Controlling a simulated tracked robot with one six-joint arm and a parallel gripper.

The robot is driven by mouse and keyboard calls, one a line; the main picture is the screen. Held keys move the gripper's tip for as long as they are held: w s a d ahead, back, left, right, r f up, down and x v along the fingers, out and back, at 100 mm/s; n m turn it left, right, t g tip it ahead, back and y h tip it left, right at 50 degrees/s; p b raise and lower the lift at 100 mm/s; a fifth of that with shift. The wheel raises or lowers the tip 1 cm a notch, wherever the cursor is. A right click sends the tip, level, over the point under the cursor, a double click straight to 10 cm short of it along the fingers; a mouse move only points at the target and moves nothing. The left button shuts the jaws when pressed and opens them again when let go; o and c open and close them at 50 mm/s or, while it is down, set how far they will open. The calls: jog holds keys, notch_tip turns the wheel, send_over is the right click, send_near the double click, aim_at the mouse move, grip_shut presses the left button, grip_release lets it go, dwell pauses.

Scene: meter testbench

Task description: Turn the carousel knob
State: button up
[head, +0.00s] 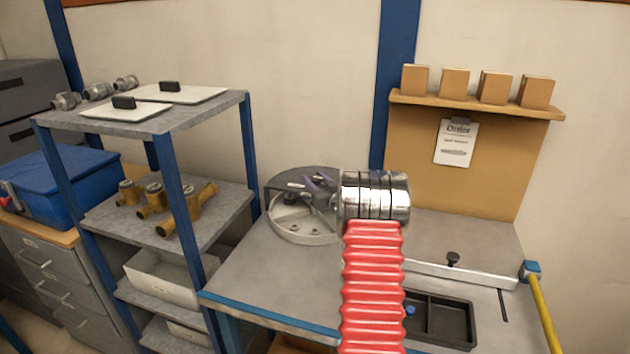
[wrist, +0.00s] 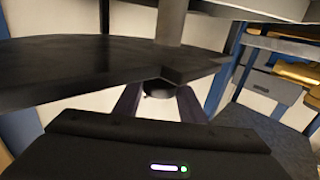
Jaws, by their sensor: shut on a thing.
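The carousel (head: 290,222) is a round grey drum with a dark top, standing on the workbench. In the wrist view its dark disc (wrist: 90,68) spans the left and middle. The small dark knob (wrist: 158,88) shows between the two purple fingers of my gripper (wrist: 158,103), near the disc's edge. My gripper (head: 318,188) is at the carousel's right side in the head view and is shut on the knob. My own arm partly covers the carousel there, and the knob cannot be made out in the head view.
A blue-framed shelf (head: 180,122) with brass fittings (head: 152,200) stands left of the bench (head: 255,275). A black tray (head: 455,318) and a rail (head: 460,275) lie at the right. A wall shelf (head: 475,104) holds several boxes. Bench in front of the carousel is clear.

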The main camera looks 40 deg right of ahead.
jog(key=shift+c, duration=1.3)
jog(key=shift+r+n+y, duration=0.1)
jog(key=shift+n+y, duration=0.6)
jog(key=shift+y, duration=0.4)
jog(key=shift+n+t+y, duration=0.4)
jog(key=shift+n+y, duration=0.3)
jog(key=shift+y, duration=0.4)
jog(key=shift+n+y, duration=0.9)
jog(key=shift+y, duration=0.5)
jog(key=o, duration=1)
